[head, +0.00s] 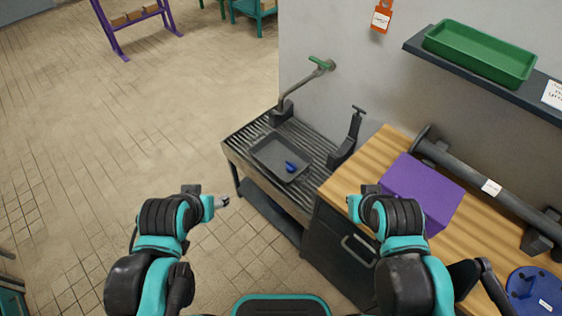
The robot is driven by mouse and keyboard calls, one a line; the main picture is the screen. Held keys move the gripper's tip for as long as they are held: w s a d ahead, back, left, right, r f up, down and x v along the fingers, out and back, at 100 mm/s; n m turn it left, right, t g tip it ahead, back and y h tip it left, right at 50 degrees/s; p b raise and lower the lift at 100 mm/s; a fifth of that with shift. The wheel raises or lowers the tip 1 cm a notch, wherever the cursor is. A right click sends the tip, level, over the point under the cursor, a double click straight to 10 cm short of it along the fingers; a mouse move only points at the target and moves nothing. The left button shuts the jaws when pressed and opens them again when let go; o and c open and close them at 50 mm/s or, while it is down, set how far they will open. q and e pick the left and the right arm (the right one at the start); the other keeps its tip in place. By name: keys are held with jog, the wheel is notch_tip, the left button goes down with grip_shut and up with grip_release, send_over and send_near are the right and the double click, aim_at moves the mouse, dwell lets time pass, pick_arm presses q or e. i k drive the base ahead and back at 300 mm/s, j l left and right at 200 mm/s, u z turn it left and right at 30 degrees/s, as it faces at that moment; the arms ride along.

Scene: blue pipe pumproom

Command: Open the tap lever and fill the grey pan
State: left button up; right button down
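The tap (297,88) is a grey pipe at the wall end of a slatted metal drain bench (238,147). Its green lever (321,63) sits at the top, near the wall. The grey pan (265,157) is a shallow rectangular tray on the slats, in front of the tap's dark lower end. A small blue object (290,166) lies in the pan; I cannot tell whether there is water. My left gripper (221,202) is over the floor, left of the bench and apart from it. My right gripper (354,205) is near the wooden counter's left edge, largely hidden by its arm.
A dark upright fixture (348,140) stands at the bench's right end. The wooden counter (385,150) holds a purple box (420,190), a dark pipe (480,182) and a blue disc (533,292). A wall shelf (420,47) carries a green tray (480,55).

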aim_at(320, 63)
jog(key=i+j+u, duration=0.1)
jog(key=i+j, duration=0.75)
jog(key=i, duration=0.15)
jog(key=j+u, duration=0.05)
